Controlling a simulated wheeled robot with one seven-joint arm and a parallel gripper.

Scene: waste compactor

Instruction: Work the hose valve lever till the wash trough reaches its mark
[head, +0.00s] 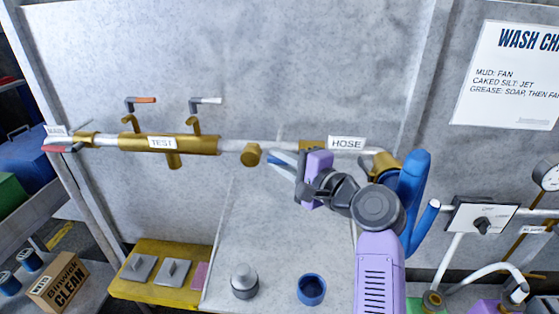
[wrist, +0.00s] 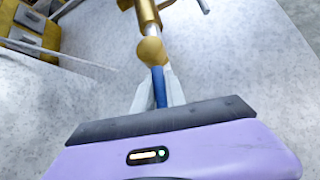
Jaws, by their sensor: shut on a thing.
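The hose valve shows as a brass body (head: 250,155) on the white wall pipe, left of the HOSE label (head: 346,143). Its blue lever (head: 279,169) slants down to the right from the brass body. My gripper (head: 284,163) is shut on the blue lever. In the wrist view the blue lever (wrist: 159,84) runs from the rounded brass end (wrist: 151,52) in between my two pale fingers (wrist: 158,93). My fingers and palm hide the lever's far end. I cannot make out the wash trough's mark or a water level.
A brass TEST fitting (head: 168,143) with orange and white levers lies left on the pipe. A red lever (head: 62,149) is farther left. A blue hose (head: 413,190) hangs right, close to my arm.

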